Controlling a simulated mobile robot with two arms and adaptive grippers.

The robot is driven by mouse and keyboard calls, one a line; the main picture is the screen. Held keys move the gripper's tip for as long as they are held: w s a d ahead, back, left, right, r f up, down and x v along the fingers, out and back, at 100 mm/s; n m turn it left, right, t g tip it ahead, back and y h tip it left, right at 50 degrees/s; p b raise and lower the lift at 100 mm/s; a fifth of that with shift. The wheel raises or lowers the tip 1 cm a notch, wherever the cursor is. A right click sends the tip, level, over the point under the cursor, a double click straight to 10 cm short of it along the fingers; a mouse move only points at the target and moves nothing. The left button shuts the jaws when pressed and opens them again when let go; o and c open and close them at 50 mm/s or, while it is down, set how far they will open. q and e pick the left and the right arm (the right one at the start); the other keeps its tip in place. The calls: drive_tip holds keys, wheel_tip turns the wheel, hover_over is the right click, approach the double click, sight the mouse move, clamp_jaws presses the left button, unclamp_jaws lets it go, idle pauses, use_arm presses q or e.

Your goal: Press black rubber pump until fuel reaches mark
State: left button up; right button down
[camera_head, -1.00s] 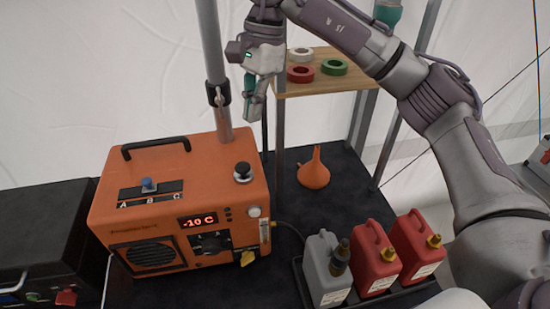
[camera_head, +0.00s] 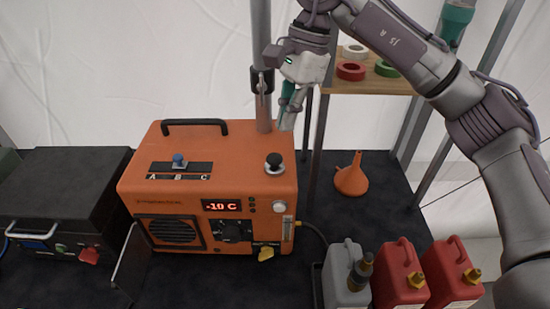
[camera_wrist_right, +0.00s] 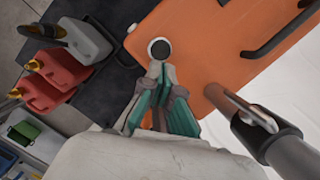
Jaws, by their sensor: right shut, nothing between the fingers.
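The orange heater unit (camera_head: 215,180) stands on the dark table, its display reading -10 C. The black rubber pump (camera_head: 274,160) is a round knob on its top right; it also shows in the right wrist view (camera_wrist_right: 159,48), just beyond my fingertips. A narrow clear gauge (camera_head: 287,228) is on the front right face; its fuel level is too small to read. My right gripper (camera_head: 287,118) is shut and empty, pointing down above and behind the pump, apart from it. It also shows in the right wrist view (camera_wrist_right: 158,72). My left gripper is not in view.
A grey pole (camera_head: 262,60) rises behind the heater, close to my right gripper. An orange funnel (camera_head: 352,178), a grey canister (camera_head: 345,275) and red canisters (camera_head: 398,272) stand at right. A shelf (camera_head: 372,85) holds tape rolls. A black case (camera_head: 62,190) is at left.

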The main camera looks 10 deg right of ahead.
sight(277, 155)
drive_tip(key=b+x, duration=0.2)
drive_tip(key=x, duration=0.2)
drive_tip(key=shift+a+f+b, duration=0.15)
drive_tip(key=shift+f+b, duration=0.2)
drive_tip(key=shift+f, duration=0.15)
drive_tip(key=shift+f, duration=0.1)
